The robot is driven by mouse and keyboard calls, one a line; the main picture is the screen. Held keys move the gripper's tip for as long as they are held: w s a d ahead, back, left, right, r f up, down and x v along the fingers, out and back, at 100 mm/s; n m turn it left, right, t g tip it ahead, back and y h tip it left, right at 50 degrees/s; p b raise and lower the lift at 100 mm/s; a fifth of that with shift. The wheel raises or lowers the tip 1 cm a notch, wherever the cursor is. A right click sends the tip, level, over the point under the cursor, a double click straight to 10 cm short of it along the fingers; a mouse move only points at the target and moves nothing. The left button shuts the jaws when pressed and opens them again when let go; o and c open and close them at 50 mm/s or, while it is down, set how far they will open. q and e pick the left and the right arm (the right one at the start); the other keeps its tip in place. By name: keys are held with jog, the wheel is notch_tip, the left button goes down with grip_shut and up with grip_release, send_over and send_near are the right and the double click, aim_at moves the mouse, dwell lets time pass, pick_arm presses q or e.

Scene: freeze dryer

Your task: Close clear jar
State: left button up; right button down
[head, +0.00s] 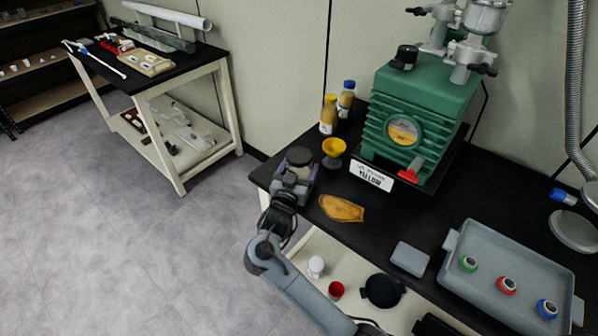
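A jar (297,168) with a dark round top (299,156) is at the left corner of the black bench. Its body is mostly hidden, and I cannot tell whether the top is a lid seated on it. My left gripper (290,186) reaches up from below and is right at the jar's near side, overlapping it. Its fingertips are too small and dark to show whether they grip the jar. My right gripper is not in view.
Behind the jar are a yellow cup (334,148) and capped bottles (328,115). An orange-brown flat piece (342,208) lies right of it. A green pump (415,115), a grey box (410,258) and a grey tray (462,288) with coloured-ring vials occupy the bench's right.

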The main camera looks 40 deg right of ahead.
pick_arm(q)
jog(key=shift+w, duration=0.1)
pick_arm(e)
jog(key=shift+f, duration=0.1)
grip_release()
